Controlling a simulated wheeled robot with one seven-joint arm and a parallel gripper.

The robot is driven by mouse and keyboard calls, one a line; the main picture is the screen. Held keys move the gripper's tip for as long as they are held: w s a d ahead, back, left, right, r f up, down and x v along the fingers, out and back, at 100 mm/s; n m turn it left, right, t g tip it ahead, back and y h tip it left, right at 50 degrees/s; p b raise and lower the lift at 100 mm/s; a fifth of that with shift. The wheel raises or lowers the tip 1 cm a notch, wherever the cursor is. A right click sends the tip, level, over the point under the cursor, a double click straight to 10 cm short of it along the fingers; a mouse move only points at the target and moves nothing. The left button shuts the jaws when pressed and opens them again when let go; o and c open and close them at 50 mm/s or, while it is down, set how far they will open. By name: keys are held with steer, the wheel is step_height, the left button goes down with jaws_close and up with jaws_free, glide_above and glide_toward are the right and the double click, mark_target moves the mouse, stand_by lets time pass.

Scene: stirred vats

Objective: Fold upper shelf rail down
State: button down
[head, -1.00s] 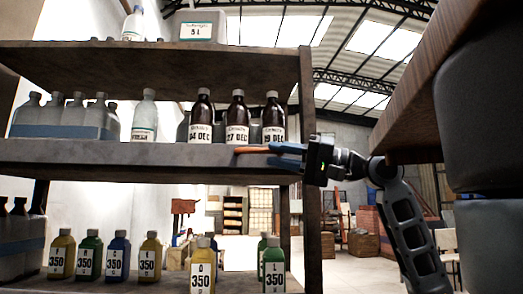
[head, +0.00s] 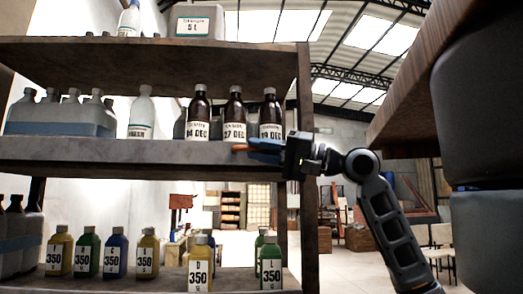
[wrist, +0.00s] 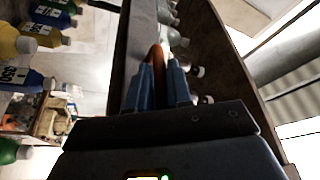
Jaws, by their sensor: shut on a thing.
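The upper shelf rail (head: 110,150) is a long grey strip along the front edge of the shelf with the dark bottles. It hides the lowest part of those bottles. An orange-brown tab (head: 240,147) shows at its front near the right end. My gripper (head: 262,151) has blue fingers and reaches in from the right in front of the rail. In the wrist view, the fingers (wrist: 159,85) are shut on the orange-brown tab (wrist: 157,54), which sticks out past their tips. Whether the tab is fixed to the rail is not clear.
Brown bottles with date labels (head: 235,115) stand close behind the rail. Grey bottles (head: 60,112) stand at its left. The shelf post (head: 303,100) is beside my gripper. Coloured 350 bottles (head: 200,265) stand on the lower shelf. Open floor lies to the right.

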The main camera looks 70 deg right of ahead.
steer(key=shift+f, duration=0.15)
steer(key=shift+s+a+f+n+y+b, duration=0.1)
steer(key=shift+f+n+y+b, duration=1)
steer(key=shift+n+b, duration=1.5)
steer(key=shift+a+f+n+y+b, duration=0.1)
steer(key=shift+f+n+y+b, duration=0.55)
steer(key=shift+n+y+b, duration=1.8)
steer(key=shift+s+a+f+n+y+b, duration=0.1)
steer(key=shift+f+n+y+b, duration=0.55)
steer(key=shift+n+b, duration=2.1)
steer(key=shift+w+f+n+p, duration=0.1)
steer(key=shift+f+n+p, duration=0.15)
steer(key=shift+n+p, duration=0.55)
